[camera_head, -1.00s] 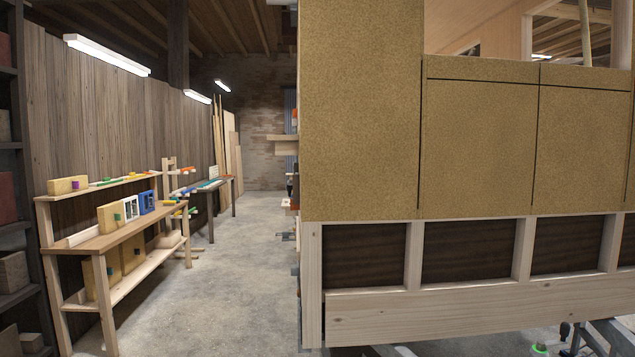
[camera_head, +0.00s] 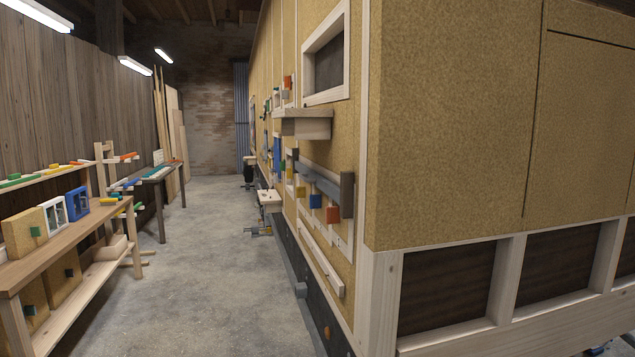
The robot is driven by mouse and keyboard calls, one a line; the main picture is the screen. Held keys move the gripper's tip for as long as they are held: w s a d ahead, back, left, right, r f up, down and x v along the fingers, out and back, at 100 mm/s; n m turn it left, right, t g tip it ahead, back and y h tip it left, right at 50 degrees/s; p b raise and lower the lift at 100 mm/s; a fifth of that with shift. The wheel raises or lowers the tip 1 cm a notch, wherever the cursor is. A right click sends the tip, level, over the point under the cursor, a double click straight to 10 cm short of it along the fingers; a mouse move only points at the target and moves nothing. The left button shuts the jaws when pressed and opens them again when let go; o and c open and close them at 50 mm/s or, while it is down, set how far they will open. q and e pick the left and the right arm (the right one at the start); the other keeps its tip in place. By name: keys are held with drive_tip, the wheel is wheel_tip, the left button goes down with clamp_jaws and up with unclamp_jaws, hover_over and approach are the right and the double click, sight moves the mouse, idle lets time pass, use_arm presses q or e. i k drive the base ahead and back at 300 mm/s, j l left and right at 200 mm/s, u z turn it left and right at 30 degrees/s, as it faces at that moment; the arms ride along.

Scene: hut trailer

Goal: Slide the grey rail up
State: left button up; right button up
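A grey rail (camera_head: 319,183) is fixed along the long side wall of the hut trailer (camera_head: 470,110), right of the aisle. It is seen at a steep angle and ends in a darker grey upright block (camera_head: 347,194). Blue (camera_head: 315,201) and orange-red (camera_head: 333,215) blocks sit just below it. A pale wooden rail (camera_head: 321,258) slants lower on the same wall. I cannot tell from here how the grey rail is guided. Neither of my grippers shows in the head view.
A wooden workbench (camera_head: 70,240) with panels and coloured pieces stands at the left, and a second bench (camera_head: 160,174) lies beyond it. The concrete aisle (camera_head: 200,270) between is clear. The trailer's near corner (camera_head: 375,290) and a wooden shelf (camera_head: 303,123) jut out at the right.

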sight(308, 176)
drive_tip(key=i+j, duration=0.3)
drive_tip(key=i, duration=0.25)
drive_tip(key=i+j, duration=0.35)
drive_tip(key=i, duration=0.15)
drive_tip(key=i+j+z, duration=0.1)
drive_tip(key=i+j, duration=0.2)
drive_tip(key=i, duration=0.25)
drive_tip(key=i+j, duration=0.35)
drive_tip(key=i, duration=0.15)
